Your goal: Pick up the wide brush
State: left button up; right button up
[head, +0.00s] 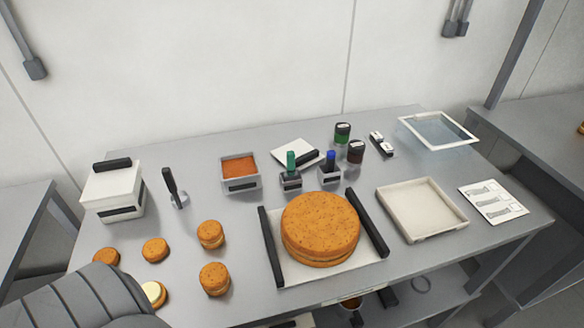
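Two small upright tools stand in dark holders at the middle back of the table: one with a green handle (291,162) and one with a blue handle (331,157). Their lower ends are hidden in the holders, so I cannot tell which is the wide brush. Part of my own arm shows at the lower left corner. Neither gripper is in view.
A large round cake (320,225) sits on a white board between black bars. Several small round cakes (214,278) lie front left. A white lidded box (113,192), an orange-filled tin (239,186), a dark jar (356,151) and an empty cream tray (421,209) stand around.

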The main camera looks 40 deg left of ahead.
aim_at(291, 174)
jog(key=z, duration=1.45)
jog(key=i, duration=2.05)
jog(key=u, duration=3.15)
